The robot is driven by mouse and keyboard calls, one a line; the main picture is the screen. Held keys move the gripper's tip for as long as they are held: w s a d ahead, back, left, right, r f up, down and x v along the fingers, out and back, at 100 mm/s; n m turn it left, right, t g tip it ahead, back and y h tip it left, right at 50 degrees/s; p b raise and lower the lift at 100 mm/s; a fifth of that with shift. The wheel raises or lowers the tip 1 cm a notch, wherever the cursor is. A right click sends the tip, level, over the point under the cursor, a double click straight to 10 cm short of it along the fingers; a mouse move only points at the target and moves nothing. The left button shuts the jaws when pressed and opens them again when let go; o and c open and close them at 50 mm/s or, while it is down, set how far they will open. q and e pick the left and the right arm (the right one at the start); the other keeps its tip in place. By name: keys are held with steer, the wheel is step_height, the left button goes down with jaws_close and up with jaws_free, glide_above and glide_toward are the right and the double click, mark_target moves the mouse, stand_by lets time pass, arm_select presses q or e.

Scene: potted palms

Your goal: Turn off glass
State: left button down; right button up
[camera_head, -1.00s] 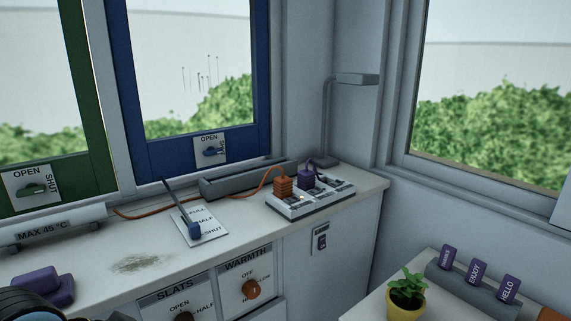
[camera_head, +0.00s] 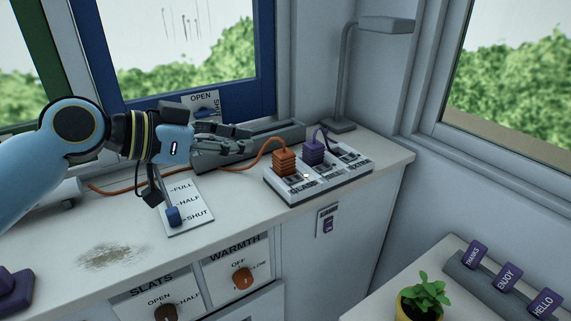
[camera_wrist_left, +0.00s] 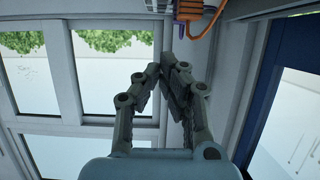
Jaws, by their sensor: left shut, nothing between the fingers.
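My left gripper (camera_head: 248,139) reaches in from the left above the counter, shut and empty, pointing right towards the power strip (camera_head: 352,168). Its closed fingers (camera_wrist_left: 167,68) also show in the left wrist view. The strip carries an orange plug (camera_head: 284,163) and a purple plug (camera_head: 313,152); a small yellow light shows near the orange plug. My right gripper is not in view.
A blue-ended lever (camera_head: 174,216) stands by SHUT on a FULL/HALF/SHUT plate, below my arm. WARMTH (camera_head: 242,279) and SLATS (camera_head: 165,313) knobs are on the cabinet front. A grey lamp (camera_head: 385,25) rises behind the strip. A potted plant (camera_head: 422,297) stands lower right.

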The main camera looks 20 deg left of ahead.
mark_target(293, 179)
arm_select(q)
steer(key=p+x, duration=0.1)
steer(key=x, duration=0.8)
steer(key=shift+w+d+p, duration=0.25)
steer(key=shift+w+p, duration=0.05)
steer(key=shift+p, duration=0.05)
step_height(293, 179, down, 3)
steer(key=shift+r, duration=0.15)
steer(key=shift+s+a+f, duration=0.1)
steer(key=shift+f, duration=0.75)
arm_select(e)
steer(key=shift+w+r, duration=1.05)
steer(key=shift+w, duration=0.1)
